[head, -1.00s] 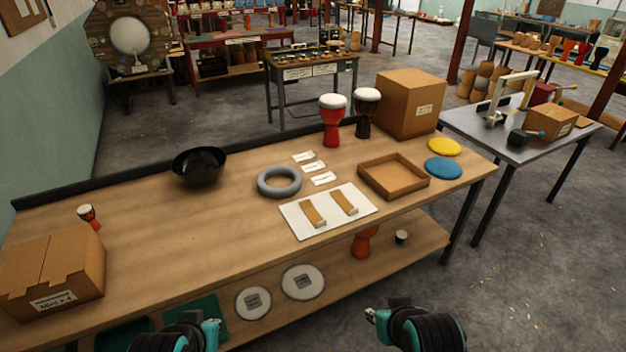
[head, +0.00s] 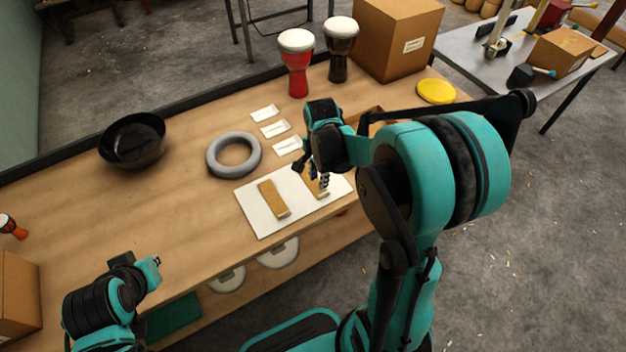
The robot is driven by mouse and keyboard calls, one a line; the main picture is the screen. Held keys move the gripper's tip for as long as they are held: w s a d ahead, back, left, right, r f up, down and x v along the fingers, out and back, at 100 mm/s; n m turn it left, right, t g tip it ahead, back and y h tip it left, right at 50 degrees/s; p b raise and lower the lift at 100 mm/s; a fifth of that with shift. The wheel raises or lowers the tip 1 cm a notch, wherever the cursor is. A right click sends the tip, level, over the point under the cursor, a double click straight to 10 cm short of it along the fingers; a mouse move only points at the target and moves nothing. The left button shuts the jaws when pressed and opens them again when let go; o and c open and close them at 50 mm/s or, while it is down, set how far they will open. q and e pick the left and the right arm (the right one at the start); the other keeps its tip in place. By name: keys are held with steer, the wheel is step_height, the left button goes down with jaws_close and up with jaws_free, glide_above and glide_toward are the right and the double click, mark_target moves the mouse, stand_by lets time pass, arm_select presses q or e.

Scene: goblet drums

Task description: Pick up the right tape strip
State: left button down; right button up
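Two flat brown tape strips lie on a white board (head: 257,221) on the wooden table. The left tape strip (head: 273,199) is in plain view. The right tape strip (head: 312,186) is partly hidden by my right gripper (head: 313,175). That gripper points down just over the right strip. Its dark fingers look spread, with part of the strip showing between them; contact cannot be told. My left gripper (head: 152,268) is at the table's front edge at lower left, away from the strips. Its finger opening is not clear.
A grey ring (head: 213,167) and several white packets (head: 274,129) lie behind the board. A black bowl (head: 134,141) is farther left. A red drum (head: 297,65) and a cardboard box (head: 397,38) stand at the back. My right arm hides most of the brown tray (head: 372,117).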

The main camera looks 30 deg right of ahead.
mark_target(320, 195)
steer(key=f, duration=0.2)
steer(key=f+m+b, duration=0.1)
steer(key=shift+w+d+f, duration=0.15)
steer(key=shift+d+f, duration=0.2)
step_height(320, 195, down, 5)
steer(key=b, duration=0.3)
steer(key=shift+d+f, duration=0.1)
steer(key=shift+f, duration=0.1)
steer(key=shift+r, duration=0.1)
steer(key=shift+c, duration=0.3)
jaws_close()
